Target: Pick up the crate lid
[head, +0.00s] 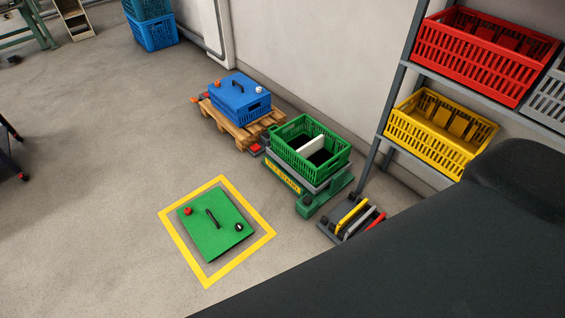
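A green crate lid (208,237) lies flat on the floor inside a yellow taped square (177,238). It has a black handle across its middle, a red knob at its upper left and a dark round knob at its right. An open green crate (328,165) with a white divider stands on a green stand (306,204) to the upper right of the lid. A blue crate (235,108) with a blue lid (238,86) on it sits on a wooden pallet further back. Neither of my grippers shows in the head view.
A rack at the right holds a red crate (482,58), a yellow crate (437,137) and part of a grey crate. A low holder (347,231) with yellow and red pieces stands near the green stand. Floor left of the lid is clear.

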